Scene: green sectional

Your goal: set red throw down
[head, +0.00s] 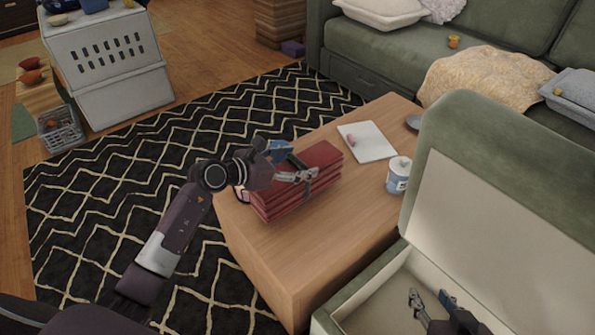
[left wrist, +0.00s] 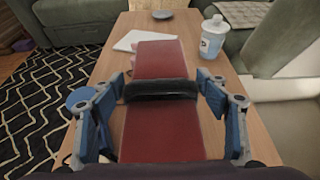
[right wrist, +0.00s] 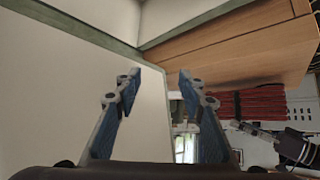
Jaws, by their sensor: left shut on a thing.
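The red throw (head: 318,158) is a folded, layered stack at the table's near left part. It also shows in the left wrist view (left wrist: 160,130), with a dark band across it between my fingers. My left gripper (head: 296,172) is shut on the throw from above, its fingers spread to either side. The throw's underside is hidden, so I cannot tell if it touches the table (head: 335,240). My right gripper (head: 432,305) is open and empty, over the open green storage seat (head: 372,290). The throw's layered edge shows in the right wrist view (right wrist: 275,103).
A white tablet-like slab (head: 367,142) and a white canister (head: 398,175) stand on the table beyond the throw. The raised green lid (head: 470,150) blocks the right side. The table's front part is bare. A green sofa (head: 385,60) stands behind.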

